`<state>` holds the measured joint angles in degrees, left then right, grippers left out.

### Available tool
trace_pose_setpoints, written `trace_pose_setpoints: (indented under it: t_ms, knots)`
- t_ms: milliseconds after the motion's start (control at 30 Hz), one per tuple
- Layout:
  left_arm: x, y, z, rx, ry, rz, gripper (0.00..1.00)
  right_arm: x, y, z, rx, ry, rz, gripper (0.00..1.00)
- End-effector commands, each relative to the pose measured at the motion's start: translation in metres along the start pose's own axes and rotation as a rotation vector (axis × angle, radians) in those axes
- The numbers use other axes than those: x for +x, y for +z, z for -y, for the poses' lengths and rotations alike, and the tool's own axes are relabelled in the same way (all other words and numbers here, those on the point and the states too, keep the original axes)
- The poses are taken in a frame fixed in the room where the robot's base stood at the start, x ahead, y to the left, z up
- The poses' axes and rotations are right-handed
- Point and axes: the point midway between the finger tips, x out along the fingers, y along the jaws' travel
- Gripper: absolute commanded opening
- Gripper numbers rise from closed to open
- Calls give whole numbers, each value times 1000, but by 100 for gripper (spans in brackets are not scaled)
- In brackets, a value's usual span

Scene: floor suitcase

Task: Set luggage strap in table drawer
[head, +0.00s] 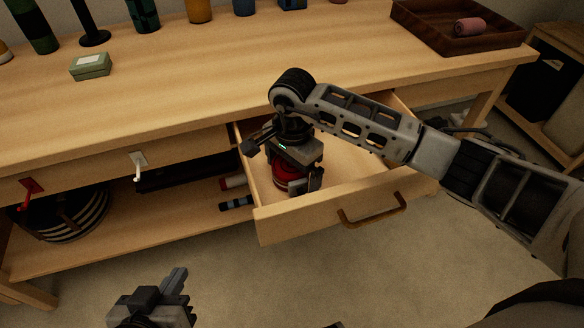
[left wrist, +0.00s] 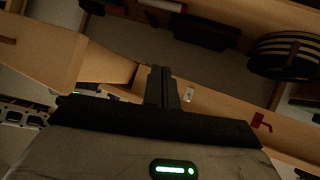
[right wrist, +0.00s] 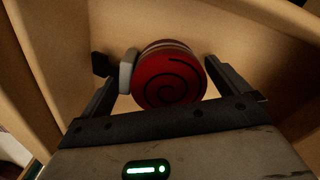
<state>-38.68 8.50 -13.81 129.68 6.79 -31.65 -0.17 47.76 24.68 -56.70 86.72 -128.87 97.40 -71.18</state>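The luggage strap (head: 286,176) is a red roll with a pale buckle, inside the open table drawer (head: 290,224) near its left wall. In the right wrist view the strap (right wrist: 170,80) shows its spiral end between the fingers. My right gripper (head: 300,184) reaches down into the drawer over it. Its fingers stand wide apart on both sides of the roll, with small gaps visible. The arm hides part of the drawer. My left gripper (head: 180,285) is low in front of the table, empty, with its fingers together in the left wrist view (left wrist: 163,88).
The tabletop holds a green box (head: 91,66), several bottles at the back and a dark tray (head: 460,28) with a pink roll (head: 469,26). A red hook (head: 31,192) and a white hook (head: 138,165) stick out in front. A striped round item (head: 65,215) sits on the lower shelf.

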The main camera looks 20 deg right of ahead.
Motion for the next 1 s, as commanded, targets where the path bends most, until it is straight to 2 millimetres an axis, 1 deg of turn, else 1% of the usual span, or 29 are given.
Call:
trace_pose_setpoints:
  t_ms: [67, 167, 267, 500, 600, 700, 800, 1000]
  knots:
    - [-2, -3, -1, 0, -1, -1, 0, -3, 0, 0, 0, 0, 0, 100]
    - [-3, -6, -1, 2, -3, -10, 0, -14, -1, 1, -1, -4, -1, 100]
    - [-5, -9, -1, 4, -5, -14, 0, -33, -1, 1, -1, -4, -3, 100]
    - [-14, -17, 0, 7, -14, -34, 0, -86, -1, 1, 1, -5, -3, 100]
    - [-16, -19, 1, 8, -17, -40, 0, -103, -1, 1, -1, -4, -3, 100]
    - [-17, -20, 2, 9, -21, -41, 0, -114, 0, 1, 1, -2, -2, 100]
    - [-17, -20, 3, 10, -23, -42, 0, -120, 0, 0, 1, 0, 0, 100]
    - [-17, -20, 3, 13, -23, -42, 0, -123, 0, 0, 1, 0, 0, 100]
